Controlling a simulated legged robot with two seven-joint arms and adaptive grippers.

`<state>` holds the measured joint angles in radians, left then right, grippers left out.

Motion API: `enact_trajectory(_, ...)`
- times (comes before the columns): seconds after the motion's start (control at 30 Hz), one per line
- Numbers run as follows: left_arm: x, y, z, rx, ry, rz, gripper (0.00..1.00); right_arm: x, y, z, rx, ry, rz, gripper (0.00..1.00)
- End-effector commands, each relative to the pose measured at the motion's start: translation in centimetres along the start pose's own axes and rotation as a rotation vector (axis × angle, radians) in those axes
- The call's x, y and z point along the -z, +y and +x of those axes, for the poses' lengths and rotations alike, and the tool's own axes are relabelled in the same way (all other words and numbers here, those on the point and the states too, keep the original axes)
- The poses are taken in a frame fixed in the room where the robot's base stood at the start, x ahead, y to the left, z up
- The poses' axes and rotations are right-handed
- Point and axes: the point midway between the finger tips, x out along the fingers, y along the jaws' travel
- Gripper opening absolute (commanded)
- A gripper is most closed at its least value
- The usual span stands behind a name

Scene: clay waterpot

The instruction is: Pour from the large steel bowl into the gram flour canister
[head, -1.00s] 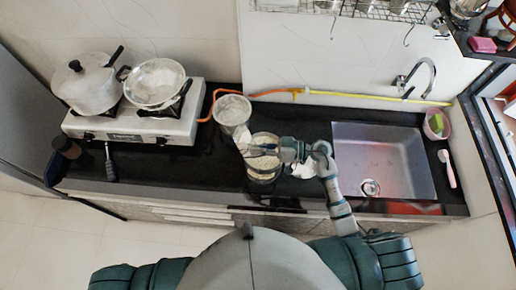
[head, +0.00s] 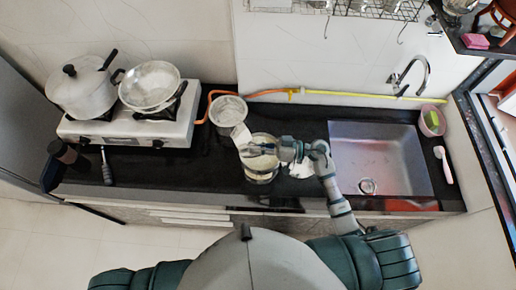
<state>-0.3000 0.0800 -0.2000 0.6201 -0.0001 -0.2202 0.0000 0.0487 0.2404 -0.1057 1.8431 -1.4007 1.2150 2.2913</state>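A round steel bowl (head: 262,177) with pale contents stands on the dark counter, left of the sink; I take it as the large steel bowl. A tall round steel container (head: 229,113) with an open top stands just behind and left of it; I cannot read a label to confirm it as the gram flour canister. My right gripper (head: 251,149) reaches in from the right over the bowl and hides part of it. A small white piece (head: 241,136) shows at its fingertips, beside the container; whether it is gripped is unclear. My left gripper is out of view.
A stove (head: 130,132) at left bears a lidded pot (head: 82,93) and a pan (head: 150,87). An orange hose (head: 203,108) runs behind the container. The sink (head: 395,150) lies right, with a pink-white brush (head: 444,165) beyond. A white item (head: 300,170) lies under my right wrist.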

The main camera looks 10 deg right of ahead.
Motion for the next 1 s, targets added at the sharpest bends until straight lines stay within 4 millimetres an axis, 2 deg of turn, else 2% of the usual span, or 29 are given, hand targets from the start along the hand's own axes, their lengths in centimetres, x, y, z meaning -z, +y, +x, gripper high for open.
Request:
enact_trajectory(0.4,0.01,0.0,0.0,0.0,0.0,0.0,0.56,0.36,0.44,-0.91,0.035,0.08,0.051,0.0)
enact_trajectory(1.0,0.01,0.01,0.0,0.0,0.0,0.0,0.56,0.39,0.46,-0.96,0.036,0.084,0.053,0.0)
